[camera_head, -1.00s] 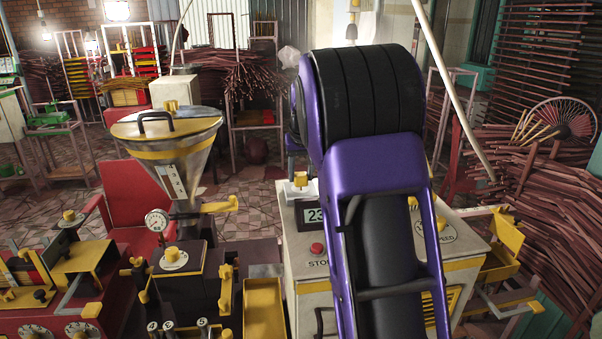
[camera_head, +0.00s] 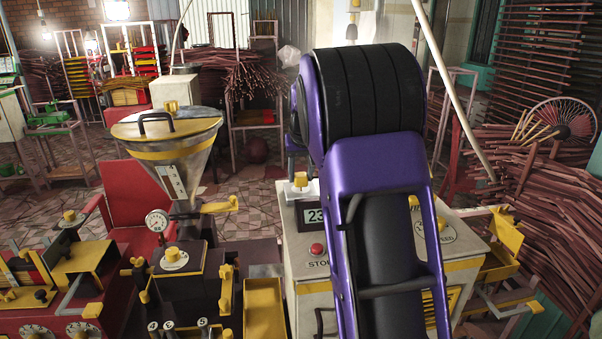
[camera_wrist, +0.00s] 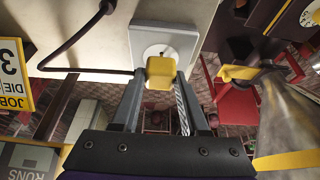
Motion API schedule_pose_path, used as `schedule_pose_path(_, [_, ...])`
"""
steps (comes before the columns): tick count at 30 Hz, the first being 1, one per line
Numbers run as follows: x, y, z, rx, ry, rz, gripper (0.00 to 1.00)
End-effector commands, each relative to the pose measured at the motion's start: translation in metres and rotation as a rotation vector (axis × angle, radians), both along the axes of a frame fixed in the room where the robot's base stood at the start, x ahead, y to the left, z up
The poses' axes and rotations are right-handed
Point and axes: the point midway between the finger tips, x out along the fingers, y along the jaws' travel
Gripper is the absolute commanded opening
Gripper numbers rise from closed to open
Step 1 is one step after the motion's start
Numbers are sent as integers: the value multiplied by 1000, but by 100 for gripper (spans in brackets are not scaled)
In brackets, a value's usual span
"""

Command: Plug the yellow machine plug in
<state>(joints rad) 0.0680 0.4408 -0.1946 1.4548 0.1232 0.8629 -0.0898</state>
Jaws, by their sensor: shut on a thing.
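The yellow plug (camera_wrist: 160,72) is between the fingertips of my gripper (camera_wrist: 160,78) in the wrist view. My gripper is shut on it. A pale square socket plate (camera_wrist: 190,42) with a round socket is directly beyond the plug, on a cream panel. The plug overlaps the lower part of the round socket in this view. I cannot tell whether its pins are in the holes.
A dark cord (camera_wrist: 75,42) loops along the cream panel to the left of the plug. A metal hopper (camera_head: 170,150) and a red chair (camera_head: 135,200) stand left of my arm. A cream machine (camera_head: 310,265) with a red stop button stands under my arm.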

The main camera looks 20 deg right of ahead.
Motion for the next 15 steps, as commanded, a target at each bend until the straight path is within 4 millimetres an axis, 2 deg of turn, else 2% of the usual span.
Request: schedule_pose_path(15, [0,0,-4,0,0,0,0])
